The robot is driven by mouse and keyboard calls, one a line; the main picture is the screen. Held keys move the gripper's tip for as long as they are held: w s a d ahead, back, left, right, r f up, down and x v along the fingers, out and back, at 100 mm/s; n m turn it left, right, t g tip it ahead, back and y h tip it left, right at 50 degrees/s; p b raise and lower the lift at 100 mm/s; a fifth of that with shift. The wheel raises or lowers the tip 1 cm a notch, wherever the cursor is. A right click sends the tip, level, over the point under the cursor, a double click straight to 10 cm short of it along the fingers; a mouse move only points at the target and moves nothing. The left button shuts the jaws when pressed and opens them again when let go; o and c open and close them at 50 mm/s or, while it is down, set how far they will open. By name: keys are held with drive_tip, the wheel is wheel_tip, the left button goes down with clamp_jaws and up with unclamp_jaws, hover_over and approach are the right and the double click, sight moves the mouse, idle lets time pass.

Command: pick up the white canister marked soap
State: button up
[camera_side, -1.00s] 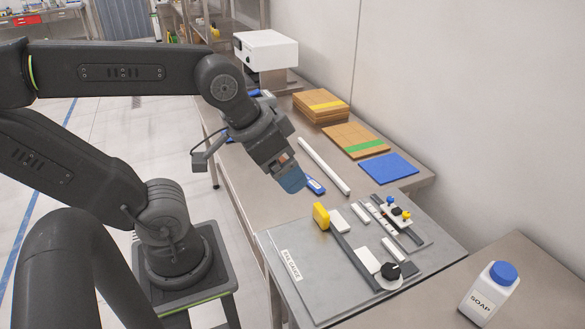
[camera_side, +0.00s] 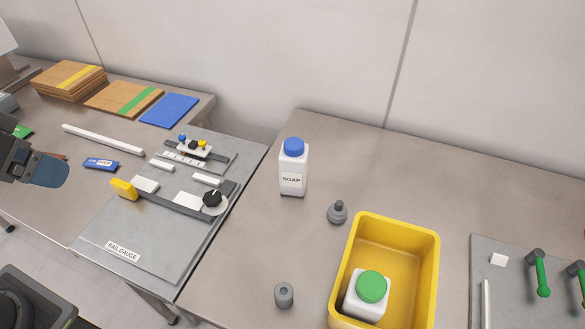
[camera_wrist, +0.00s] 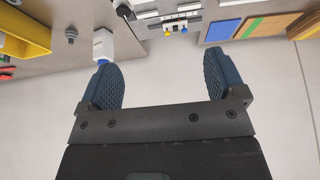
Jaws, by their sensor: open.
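The white canister marked soap (camera_side: 292,172) stands upright with a blue cap on the bench, right of the rail gauge board, in the side view. In the wrist view the canister (camera_wrist: 121,45) shows at the top, left of centre, beyond the left fingertip in the picture. My gripper (camera_side: 50,170) is at the left edge of the side view, well to the left of the canister and apart from it. In the wrist view my gripper (camera_wrist: 162,78) has its two blue ribbed fingers spread wide with nothing between them.
The rail gauge board (camera_side: 150,240), with raised knobs and blocks, lies between my gripper and the canister. A grey weight with a knob (camera_side: 337,212) and a yellow bin (camera_side: 437,262) holding a green-capped white container (camera_side: 371,290) stand right of the canister. Bench around the canister's base is clear.

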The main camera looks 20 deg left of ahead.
drive_tip(key=shift+o, duration=0.4)
drive_tip(key=w+d+r+m+g, duration=0.1)
drive_tip(key=w+d+r+m, duration=0.25)
drive_tip(key=w+r, duration=0.4)
drive_tip(key=m+g+h, duration=0.1)
drive_tip(key=m+g, duration=0.3)
drive_tip(key=m, duration=0.8)
hover_over(295, 155)
drive_tip(key=w+a, duration=0.2)
drive_tip(key=a, duration=0.1)
wheel_tip(295, 155, down, 13)
drive_tip(key=f, duration=0.4)
drive_tip(key=d+f, duration=0.1)
drive_tip(key=f, duration=0.4)
drive_tip(key=d+f, duration=0.1)
drive_tip(key=f, duration=0.3)
drive_tip(key=shift+d+f, duration=0.1)
drive_tip(key=shift+f, duration=0.3)
drive_tip(key=shift+r, duration=0.1)
drive_tip(key=c, duration=1.2)
